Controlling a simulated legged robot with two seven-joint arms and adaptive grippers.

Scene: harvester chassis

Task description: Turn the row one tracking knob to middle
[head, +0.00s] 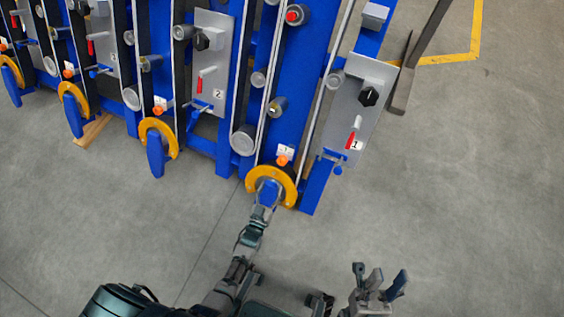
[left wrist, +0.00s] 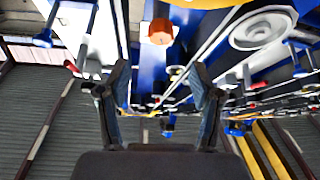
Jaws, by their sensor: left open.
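An orange knob (head: 282,160) sits under a small white label marked 1 on the rightmost row, just above a yellow ring guard (head: 287,191). My left gripper (head: 267,190) is over the blue part inside that guard, below the orange knob in the head view. In the left wrist view an orange knob (left wrist: 160,32) shows beyond the open, empty fingers (left wrist: 158,85), apart from them. A grey panel (head: 352,118) marked 1 carries a black knob (head: 370,97) and a red-handled lever (head: 351,138). My right gripper (head: 379,280) is open and empty, low over the floor.
More rows of blue frame with belts, rollers and yellow guards (head: 160,135) stretch left, including a panel marked 2 (head: 212,70). A dark post (head: 415,55) stands at upper right. The concrete floor (head: 480,190) at right is clear.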

